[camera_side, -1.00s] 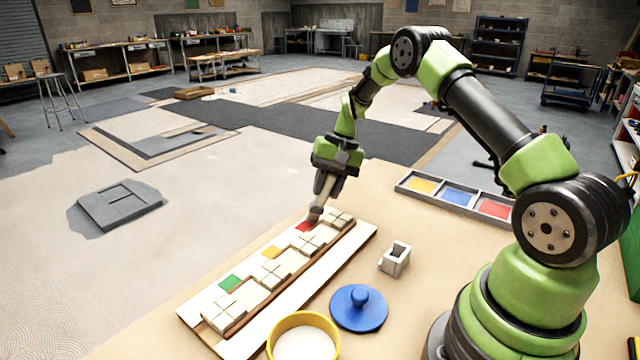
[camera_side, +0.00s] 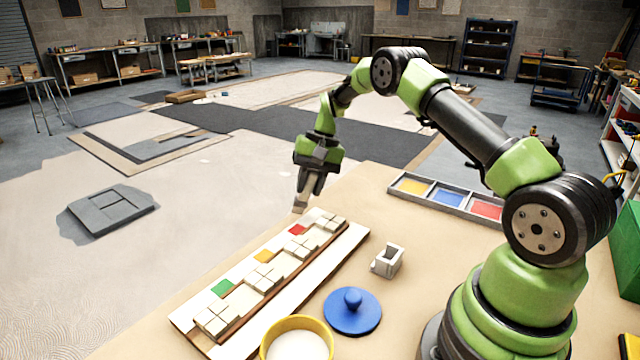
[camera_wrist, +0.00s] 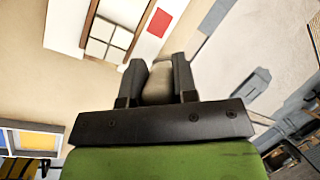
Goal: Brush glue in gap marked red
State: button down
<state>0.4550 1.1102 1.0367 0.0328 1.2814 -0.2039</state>
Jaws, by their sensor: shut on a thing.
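My gripper (camera_side: 311,183) is shut on a brush (camera_side: 300,202) and holds it tip down, just beyond the far edge of the mosaic panel (camera_side: 340,238). The brush handle (camera_wrist: 158,84) shows between the jaws in the wrist view; its bristles are hidden there. The panel has cream tile groups and gaps marked red (camera_side: 297,230), yellow (camera_side: 263,256) and green (camera_side: 222,287). The red mark also shows in the wrist view (camera_wrist: 159,22). The brush tip appears apart from the red mark. A yellow-rimmed glue pot (camera_side: 268,345) with white contents stands open at the front.
A blue lid (camera_side: 352,311) lies beside the pot. A small pale holder (camera_side: 387,261) stands right of the panel. A grey tray (camera_side: 464,209) with yellow, blue and red compartments lies at the back right.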

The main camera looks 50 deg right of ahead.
jog(key=shift+w+r, duration=0.15)
jog(key=shift+r, duration=4.05)
jog(key=s+a+r, duration=0.4)
jog(key=s, duration=0.1)
jog(key=shift+g, duration=0.5)
jog(key=shift+d+x, duration=0.2)
jog(key=shift+x, duration=0.6)
jog(key=shift+d+x, duration=0.15)
jog(key=shift+x, duration=0.65)
jog(key=shift+d+x, duration=0.2)
jog(key=shift+x, duration=0.6)
jog(key=shift+f, duration=0.2)
